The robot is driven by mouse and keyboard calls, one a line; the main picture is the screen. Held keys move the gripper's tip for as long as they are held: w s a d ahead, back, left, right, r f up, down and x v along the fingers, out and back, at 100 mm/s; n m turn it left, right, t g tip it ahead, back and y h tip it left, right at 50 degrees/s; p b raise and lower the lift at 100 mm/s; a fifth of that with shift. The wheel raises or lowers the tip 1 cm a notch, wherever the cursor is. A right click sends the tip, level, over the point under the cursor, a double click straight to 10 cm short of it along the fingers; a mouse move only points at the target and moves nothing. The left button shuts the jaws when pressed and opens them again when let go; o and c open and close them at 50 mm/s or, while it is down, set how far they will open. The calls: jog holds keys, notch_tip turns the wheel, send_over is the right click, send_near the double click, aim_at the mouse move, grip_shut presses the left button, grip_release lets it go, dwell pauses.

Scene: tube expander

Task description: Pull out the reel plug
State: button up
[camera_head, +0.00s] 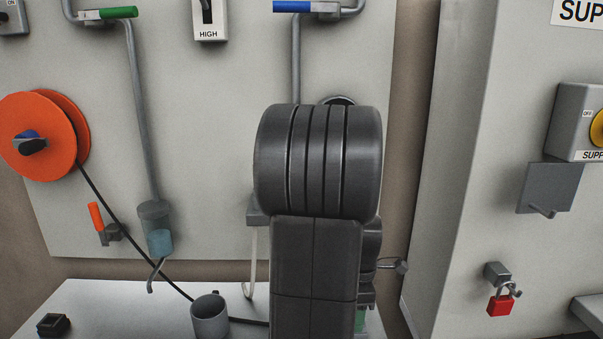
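An orange reel (40,135) is on the grey wall panel at the left, with a dark knob at its centre. A black cable (120,228) runs from it down to the right, passes behind a grey cup (210,317), and goes out of sight behind my black arm. The cable's end and any plug on it are hidden. My arm fills the middle of the picture, and my gripper cannot be made out; it is not visible past the arm.
A white table (105,298) stands below the panel, with a small black block (53,325) at its left. An orange-handled valve (97,218) and pipes (138,105) are on the panel. At right, a grey cabinet (470,230) carries a red padlock (501,304).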

jog(key=shift+c, duration=0.2)
grip_shut()
jog(key=shift+r+p, duration=0.7)
jog(key=shift+r, duration=0.1)
jog(key=shift+r+p, duration=3)
jog(key=shift+r, duration=0.65)
